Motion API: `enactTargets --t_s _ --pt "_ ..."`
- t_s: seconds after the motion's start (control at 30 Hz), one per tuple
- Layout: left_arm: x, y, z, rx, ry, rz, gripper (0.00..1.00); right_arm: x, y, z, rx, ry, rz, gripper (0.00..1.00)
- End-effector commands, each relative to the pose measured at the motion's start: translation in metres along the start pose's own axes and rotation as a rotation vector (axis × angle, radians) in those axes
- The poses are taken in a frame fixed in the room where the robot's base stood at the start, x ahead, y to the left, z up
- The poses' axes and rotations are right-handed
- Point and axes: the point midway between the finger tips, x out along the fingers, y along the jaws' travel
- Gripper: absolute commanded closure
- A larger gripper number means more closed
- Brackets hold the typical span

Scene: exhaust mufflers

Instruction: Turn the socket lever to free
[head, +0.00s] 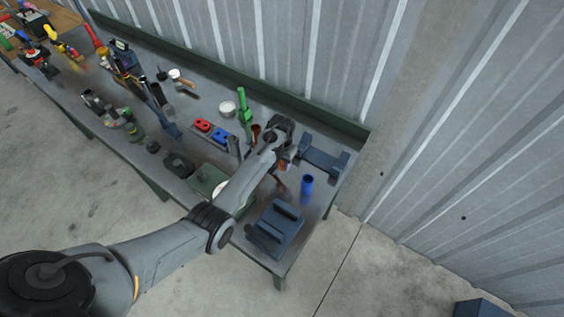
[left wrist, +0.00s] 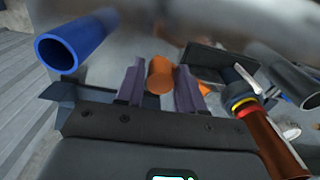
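My left gripper (head: 284,168) is over the right end of the workbench. In the left wrist view its two grey-purple fingers (left wrist: 160,82) stand apart, with an orange rounded part (left wrist: 160,72) between their tips. More orange shows beyond the right finger. A thin gap or contact at the orange part's sides cannot be told apart. I cannot make out which part is the socket lever. In the head view the arm covers most of this spot. My right gripper is not in view.
A blue tube (head: 307,185) stands right of the gripper; it also shows in the left wrist view (left wrist: 75,42). A dark blue stand (head: 276,229) is at the front corner, another blue fixture (head: 323,158) behind. A brown-handled tool (left wrist: 270,140) lies close right. Corrugated wall (head: 300,50) backs the bench.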

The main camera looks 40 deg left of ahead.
Motion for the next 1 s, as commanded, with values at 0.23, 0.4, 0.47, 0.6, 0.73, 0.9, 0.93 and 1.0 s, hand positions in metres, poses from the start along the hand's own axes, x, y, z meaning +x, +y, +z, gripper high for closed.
enactTargets --t_s 0.23,0.4,0.47,0.6,0.73,0.9,0.93,1.0 --pt "0.000 0.000 0.000 0.000 0.000 0.000 1.00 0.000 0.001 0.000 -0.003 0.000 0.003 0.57" --pt "0.000 0.000 0.000 0.000 0.000 0.000 1.00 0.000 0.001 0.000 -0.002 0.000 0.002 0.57" --pt "0.000 0.000 0.000 0.001 0.000 0.000 1.00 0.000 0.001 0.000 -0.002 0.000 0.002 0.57" --pt "-0.001 -0.001 0.001 0.013 -0.001 0.000 1.00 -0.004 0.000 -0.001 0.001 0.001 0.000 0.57" --pt "-0.003 -0.002 0.005 0.050 -0.002 0.000 1.00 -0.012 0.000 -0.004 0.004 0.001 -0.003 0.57" --pt "-0.005 -0.006 0.012 0.144 -0.003 -0.001 1.00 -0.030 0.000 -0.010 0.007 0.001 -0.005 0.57" --pt "-0.006 -0.006 0.014 0.167 -0.003 -0.001 1.00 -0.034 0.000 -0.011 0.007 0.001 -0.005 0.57" --pt "-0.006 -0.008 0.017 0.226 -0.003 -0.001 1.00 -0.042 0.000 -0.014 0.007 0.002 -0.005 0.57"
